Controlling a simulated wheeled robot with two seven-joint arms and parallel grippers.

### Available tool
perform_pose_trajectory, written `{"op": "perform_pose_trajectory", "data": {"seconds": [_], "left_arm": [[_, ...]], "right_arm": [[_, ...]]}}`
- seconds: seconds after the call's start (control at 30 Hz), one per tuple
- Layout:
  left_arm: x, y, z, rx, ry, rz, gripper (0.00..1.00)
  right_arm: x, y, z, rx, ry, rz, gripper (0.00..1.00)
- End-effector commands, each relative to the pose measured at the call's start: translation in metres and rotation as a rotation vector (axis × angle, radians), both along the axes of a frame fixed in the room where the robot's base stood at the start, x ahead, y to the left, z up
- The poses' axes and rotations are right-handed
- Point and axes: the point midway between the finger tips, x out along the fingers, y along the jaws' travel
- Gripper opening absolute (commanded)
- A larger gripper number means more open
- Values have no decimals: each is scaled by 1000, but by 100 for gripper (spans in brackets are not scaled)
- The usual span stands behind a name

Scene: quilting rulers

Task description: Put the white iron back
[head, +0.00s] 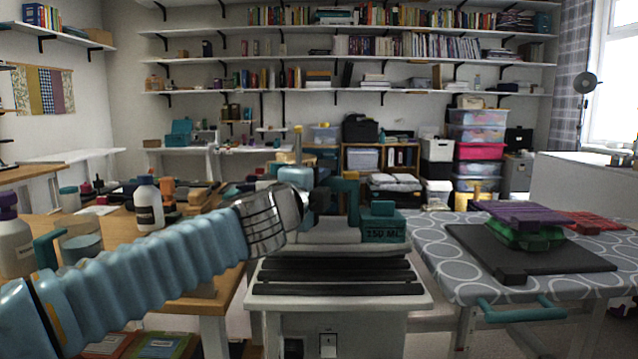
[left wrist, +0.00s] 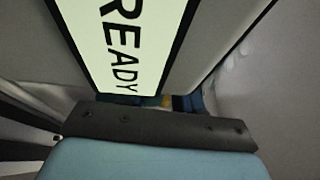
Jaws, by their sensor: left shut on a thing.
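My left arm comes in from the left, and its gripper (head: 325,203) is shut on the white iron (head: 335,237), near its upper part. The iron's pale body sits just above the black ribbed rest of a white base (head: 440,301); I cannot tell whether it touches the rest. A teal part marked 250 ML (head: 382,231) shows at the iron's right side. In the left wrist view a pale panel reading READY (left wrist: 125,45) fills the top, close to a dark gripper part. My wrist hides much of the iron. My right gripper is not in view.
On the right, a patterned ironing surface (head: 440,262) holds a dark mat (head: 575,262) with green and purple pieces. On the left, a wooden table holds a white bottle (head: 148,207) and a clear jug (head: 80,243). Shelves and stacked bins line the back wall.

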Motion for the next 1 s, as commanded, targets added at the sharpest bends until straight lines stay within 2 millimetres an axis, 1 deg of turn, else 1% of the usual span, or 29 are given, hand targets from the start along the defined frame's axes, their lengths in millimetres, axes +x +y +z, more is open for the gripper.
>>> {"op": "perform_pose_trajectory", "data": {"seconds": [0.03,0.1,0.2,0.43,0.47,0.6,0.63,0.87,1.0], "left_arm": [[3,1,-5,-1,-3,0,0],[2,0,-18,-1,-5,0,0],[2,0,-28,-2,-5,-1,0],[2,0,-27,-2,-4,-1,0],[3,0,-31,1,2,0,38],[3,0,-30,1,2,0,59],[3,0,-30,1,2,0,60],[3,0,-30,0,1,0,60],[1,1,-36,0,1,0,60]], "right_arm": [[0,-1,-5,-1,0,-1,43],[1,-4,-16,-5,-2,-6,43],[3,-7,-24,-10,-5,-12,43],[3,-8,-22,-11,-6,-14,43],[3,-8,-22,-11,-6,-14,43],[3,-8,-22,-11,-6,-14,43],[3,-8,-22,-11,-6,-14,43],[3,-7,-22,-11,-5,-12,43],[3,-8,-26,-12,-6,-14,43]]}}
